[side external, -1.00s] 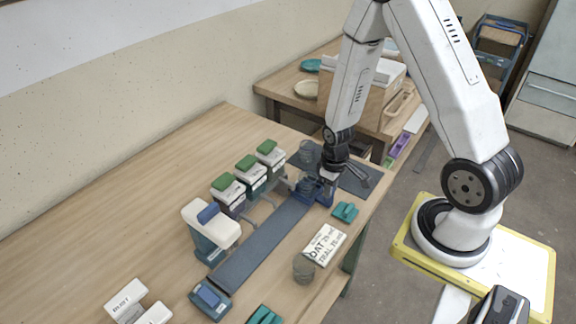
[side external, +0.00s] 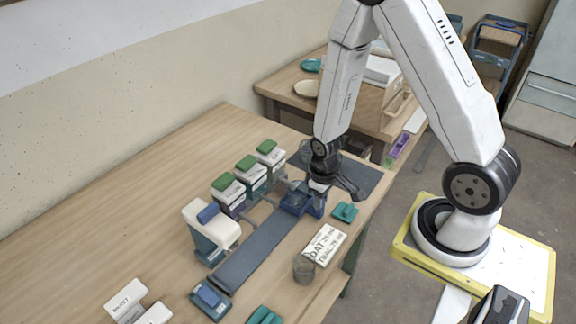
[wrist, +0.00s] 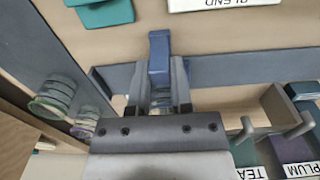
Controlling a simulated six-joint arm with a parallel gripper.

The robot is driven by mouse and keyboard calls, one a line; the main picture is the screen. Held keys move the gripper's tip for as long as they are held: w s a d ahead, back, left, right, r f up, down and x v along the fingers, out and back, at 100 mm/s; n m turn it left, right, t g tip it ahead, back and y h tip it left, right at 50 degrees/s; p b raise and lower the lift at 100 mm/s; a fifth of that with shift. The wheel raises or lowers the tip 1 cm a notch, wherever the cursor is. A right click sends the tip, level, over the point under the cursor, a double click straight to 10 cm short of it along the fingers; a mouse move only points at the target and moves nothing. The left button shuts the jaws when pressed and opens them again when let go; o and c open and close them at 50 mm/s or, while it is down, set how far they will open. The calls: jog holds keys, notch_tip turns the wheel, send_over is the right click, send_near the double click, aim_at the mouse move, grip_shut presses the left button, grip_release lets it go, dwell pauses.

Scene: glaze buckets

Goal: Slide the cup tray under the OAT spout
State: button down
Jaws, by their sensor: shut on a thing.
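The blue cup tray (side external: 292,203) sits on the dark blue slide strip (side external: 255,240), near its far right end. My gripper (side external: 318,187) is down at the tray. In the wrist view my gripper (wrist: 159,100) is shut on the tray's upright blue handle (wrist: 159,52). Several small dispensers stand in a row left of the strip, with green lids (side external: 247,162) and thin spouts over it. In the wrist view two labels read TEA (wrist: 250,173) and PLUM (wrist: 300,169). I cannot make out which spout is OAT.
A card (side external: 325,243) with writing including 25 ml and 75 ml lies right of the strip, beside a clear cup (side external: 304,268). A teal block (side external: 345,211) sits near the table edge. A larger white dispenser (side external: 212,222) stands left of the strip. The strip's middle is clear.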

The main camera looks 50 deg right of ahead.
jog(key=shift+w+a, duration=0.1)
jog(key=shift+a, duration=0.85)
jog(key=c, duration=0.6)
grip_release()
jog(key=shift+r, duration=0.1)
notch_tip(320, 180, up, 7)
